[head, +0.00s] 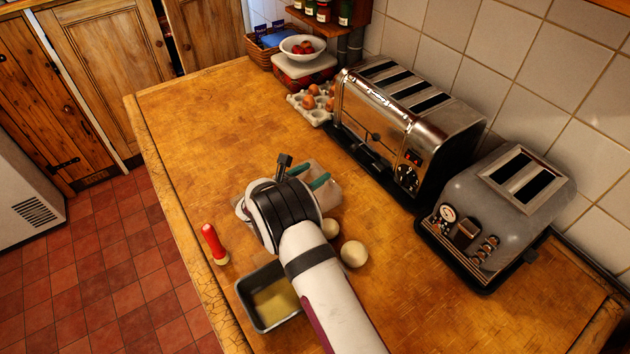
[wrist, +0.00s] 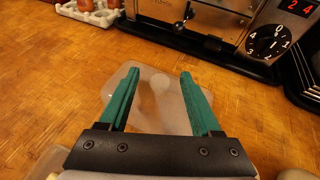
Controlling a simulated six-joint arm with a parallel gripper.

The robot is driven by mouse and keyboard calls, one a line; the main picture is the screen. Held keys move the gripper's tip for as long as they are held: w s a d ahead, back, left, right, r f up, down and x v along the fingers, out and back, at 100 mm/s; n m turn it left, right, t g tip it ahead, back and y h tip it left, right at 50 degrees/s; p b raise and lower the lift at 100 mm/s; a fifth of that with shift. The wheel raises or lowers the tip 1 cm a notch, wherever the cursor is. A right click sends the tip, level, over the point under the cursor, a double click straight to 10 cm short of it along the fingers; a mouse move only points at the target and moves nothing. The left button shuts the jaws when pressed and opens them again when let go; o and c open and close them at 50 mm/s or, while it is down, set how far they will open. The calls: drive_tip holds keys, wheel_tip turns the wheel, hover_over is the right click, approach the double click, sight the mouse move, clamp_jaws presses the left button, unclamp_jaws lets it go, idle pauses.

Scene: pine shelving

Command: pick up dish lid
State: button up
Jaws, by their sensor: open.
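A translucent, pale flat piece with rounded corners, seemingly the dish lid (wrist: 150,95), lies on the wooden worktop in the wrist view. In the head view it shows just beyond my gripper (head: 328,188). My gripper (wrist: 160,74) is open, its two green fingers apart and over the lid, with nothing held between them. I cannot tell whether the fingertips touch it. My wrist and arm hide part of the lid in the head view. Another pale edge (wrist: 45,162) shows at the lower left of the wrist view, mostly hidden.
A long steel toaster (head: 405,125) and a grey toaster (head: 505,210) stand along the tiled wall. An egg tray (head: 305,107) is farther back. A metal tin (head: 270,298), a red-handled item (head: 213,243) and pale balls (head: 354,253) are near my arm. The back-left worktop is clear.

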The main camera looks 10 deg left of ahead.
drive_tip(key=shift+w+d+f, duration=0.15)
drive_tip(key=shift+w+d, duration=0.05)
drive_tip(key=shift+w, duration=0.2)
clamp_jaws()
